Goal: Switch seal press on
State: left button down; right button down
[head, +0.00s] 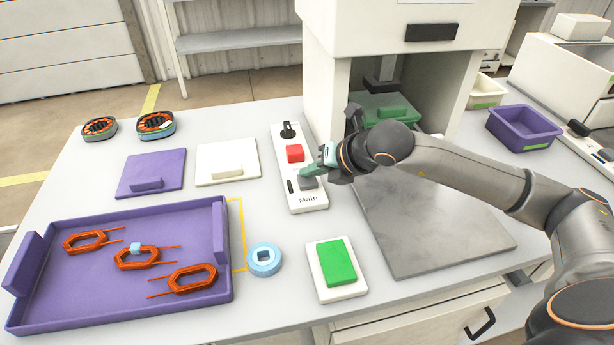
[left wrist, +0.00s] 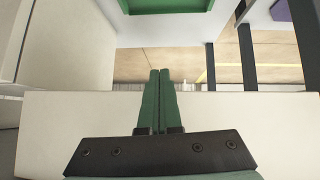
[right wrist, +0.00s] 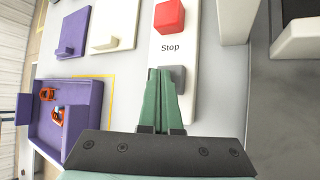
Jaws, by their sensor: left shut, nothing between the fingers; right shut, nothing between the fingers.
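The white seal press (head: 345,35) stands at the back of the table, with a green block inside its opening. Its white control panel (head: 290,203), labelled "Main", carries a black knob (head: 288,130), a red button (head: 295,153) and a grey button (head: 308,183). My right gripper (head: 306,172) is shut and empty, low over the panel between the red and grey buttons. In the right wrist view its fingertips (right wrist: 160,72) are at the grey button (right wrist: 178,74), below the word "Stop"; contact is unclear. My left gripper (left wrist: 160,72) is shut and empty, away from the panel.
A purple tray (head: 125,315) with several orange coils lies front left. A green button on a white box (head: 338,297) and a blue ring (head: 264,270) are in front of the panel. A grey plate (head: 430,235) lies under my right arm. A purple bin (head: 550,128) stands right.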

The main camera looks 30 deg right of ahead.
aim_at(311, 182)
jog(key=shift+f+b, duration=0.35)
jog(key=shift+b, duration=0.05)
dwell(0.5)
jog(key=shift+r, duration=0.75)
jog(key=shift+r+p, duration=1.7)
jog(key=shift+r, duration=1.35)
